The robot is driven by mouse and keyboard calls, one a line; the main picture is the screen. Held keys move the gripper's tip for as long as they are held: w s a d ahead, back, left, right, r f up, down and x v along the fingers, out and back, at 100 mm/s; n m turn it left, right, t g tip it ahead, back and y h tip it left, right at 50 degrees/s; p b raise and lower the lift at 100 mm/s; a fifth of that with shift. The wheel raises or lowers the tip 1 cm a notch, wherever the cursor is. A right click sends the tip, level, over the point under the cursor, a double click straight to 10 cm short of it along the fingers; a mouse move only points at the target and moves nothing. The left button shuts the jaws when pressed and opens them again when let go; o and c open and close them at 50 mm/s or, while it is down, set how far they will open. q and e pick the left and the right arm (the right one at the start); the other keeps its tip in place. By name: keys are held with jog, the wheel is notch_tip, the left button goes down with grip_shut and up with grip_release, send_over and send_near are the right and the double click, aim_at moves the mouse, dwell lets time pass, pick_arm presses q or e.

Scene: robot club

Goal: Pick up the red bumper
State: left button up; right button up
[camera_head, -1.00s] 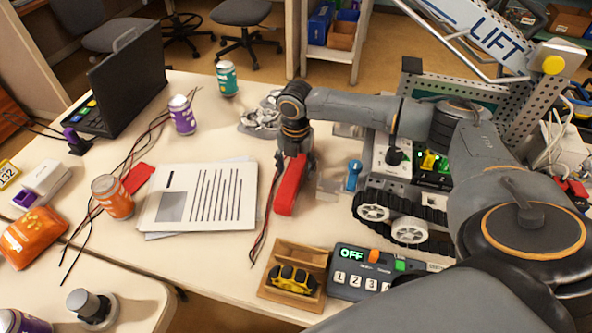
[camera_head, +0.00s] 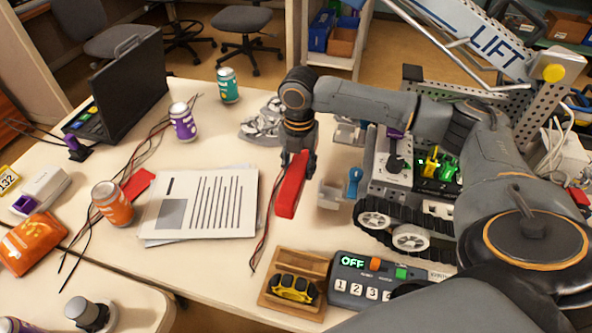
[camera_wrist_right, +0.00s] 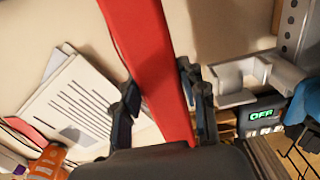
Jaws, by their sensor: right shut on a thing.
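The red bumper (camera_head: 290,190) is a long red bar in the middle of the table, right of the papers. My right gripper (camera_head: 298,162) comes down over its far part and is shut on it. In the right wrist view the bumper (camera_wrist_right: 152,60) runs between the two dark fingers of the gripper (camera_wrist_right: 160,100). It appears held above the table top. My left gripper is in no view.
Printed papers (camera_head: 205,205) lie left of the bumper, with dark wires between. A tracked robot (camera_head: 400,215) stands close on the right. A wooden tray (camera_head: 268,292) and a keypad box with an OFF display (camera_head: 352,270) sit in front.

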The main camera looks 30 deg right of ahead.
jog(key=s+a+r, duration=0.3)
jog(key=s+r, duration=0.4)
jog(key=s, duration=0.3)
jog(key=shift+s+a, duration=0.35)
jog(key=shift+a, duration=0.05)
